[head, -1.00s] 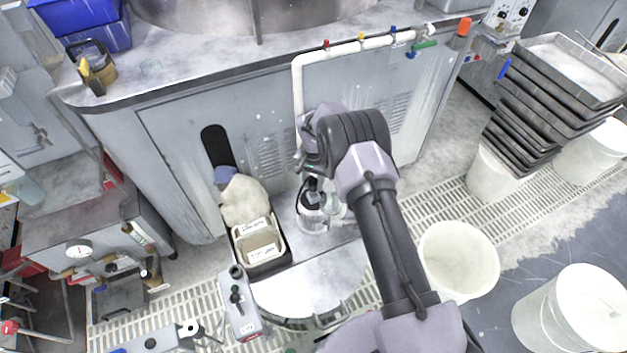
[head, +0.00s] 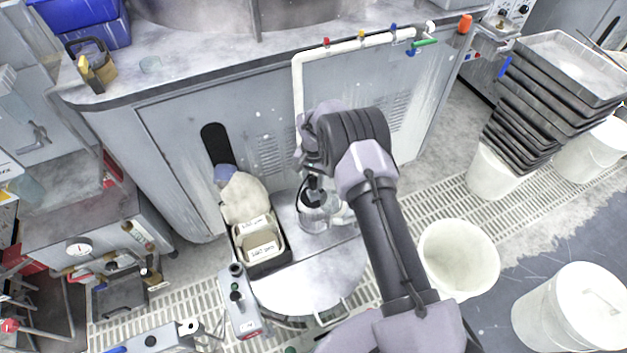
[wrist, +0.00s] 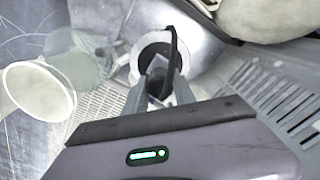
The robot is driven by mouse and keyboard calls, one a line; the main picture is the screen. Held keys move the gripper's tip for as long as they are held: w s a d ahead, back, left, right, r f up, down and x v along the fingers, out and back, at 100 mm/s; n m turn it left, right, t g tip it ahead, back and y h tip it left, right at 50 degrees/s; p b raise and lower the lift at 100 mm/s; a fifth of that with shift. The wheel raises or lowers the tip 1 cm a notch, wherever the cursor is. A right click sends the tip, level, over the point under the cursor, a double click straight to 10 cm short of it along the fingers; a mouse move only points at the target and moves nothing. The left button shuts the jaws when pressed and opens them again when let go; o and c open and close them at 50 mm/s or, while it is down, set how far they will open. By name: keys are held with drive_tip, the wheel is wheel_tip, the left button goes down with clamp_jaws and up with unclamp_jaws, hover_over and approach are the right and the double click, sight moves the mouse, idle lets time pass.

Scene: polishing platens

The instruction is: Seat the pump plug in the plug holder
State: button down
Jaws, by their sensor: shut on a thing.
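My gripper (wrist: 160,88) is shut on a small dark grey piece (wrist: 157,84), which looks like the pump plug; the fingers cover most of it. A black cable (wrist: 173,48) loops up beside the fingers. Just beyond the fingertips, a pale ring around a dark opening (wrist: 148,50) looks like the plug holder. I cannot tell whether the plug touches it or is inside. In the head view my gripper (head: 312,180) points down over a pale, partly clear round vessel (head: 316,218) on the metal top, and my wrist hides much of the contact.
A black tray (head: 270,267) with labelled pale containers stands left of the vessel, with a cream bag (head: 243,200) behind it. A grey control box (head: 240,305) stands at front left. A white bucket (head: 458,258) is on the right. The metal top (head: 310,285) in front is clear.

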sight(314, 186)
drive_tip(key=shift+f, duration=1.65)
drive_tip(key=c, duration=0.9)
unclamp_jaws()
drive_tip(key=shift+c, duration=0.2)
wheel_tip(314, 186, up, 17)
drive_tip(key=p, duration=0.7)
drive_tip(key=shift+r, duration=0.2)
